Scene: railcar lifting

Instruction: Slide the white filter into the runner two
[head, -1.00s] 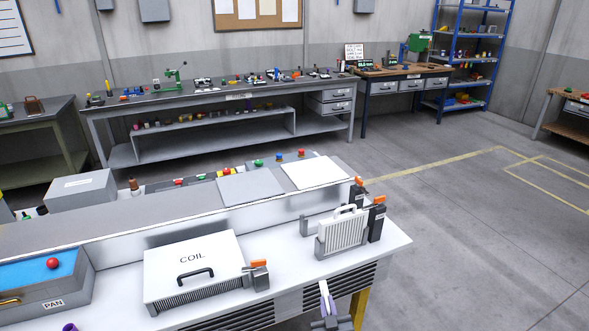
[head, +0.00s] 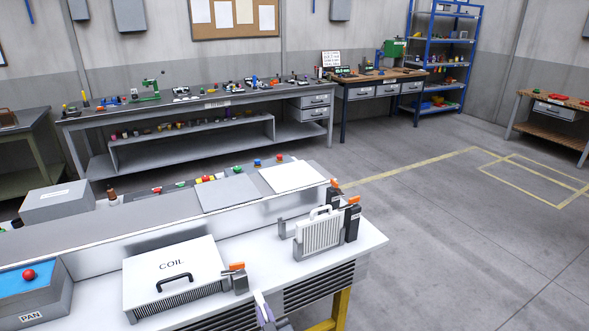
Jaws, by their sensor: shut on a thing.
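A white ribbed panel with a top handle (head: 319,232), which looks like the white filter, stands upright in a grey bracket (head: 284,230) near the right end of the bench. Two dark blocks with orange tops (head: 352,223) stand behind and right of it; their labels are too small to read, so I cannot tell which is runner two. My gripper (head: 270,324) barely shows at the bottom edge, in front of the bench. It is shut on a thin pale lilac thing (head: 262,307), cut off below. It is apart from the ribbed panel.
A white box marked COIL (head: 172,262) with a black handle lies left, beside a grey latch with an orange top (head: 238,279). A PAN box (head: 45,293) is further left. Grey (head: 229,194) and white (head: 292,177) sheets lie on the raised back ledge. Floor right is clear.

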